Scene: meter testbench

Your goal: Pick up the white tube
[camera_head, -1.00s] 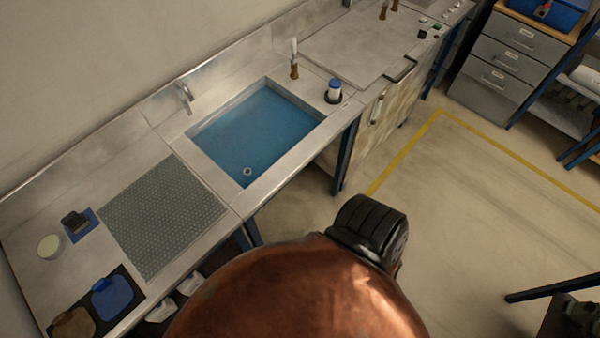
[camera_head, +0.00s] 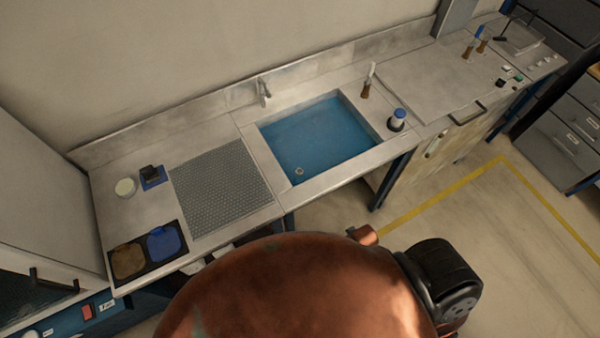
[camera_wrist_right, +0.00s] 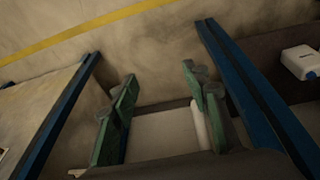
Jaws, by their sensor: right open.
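No thing in view is clearly the white tube. In the head view, a slim white piece (camera_head: 371,73) stands upright in a brown holder (camera_head: 365,91) behind the sink. My left gripper is not in view.
The bench has a blue sink (camera_head: 285,170), a perforated mat (camera_head: 220,187) and a dark tray (camera_head: 116,282) with blue and brown pieces. A tall cabinet (camera_head: 45,215) stands left, drawers (camera_head: 572,140) right. Blue posts (camera_wrist_right: 250,100) flank my right gripper. The floor before the bench shows clear.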

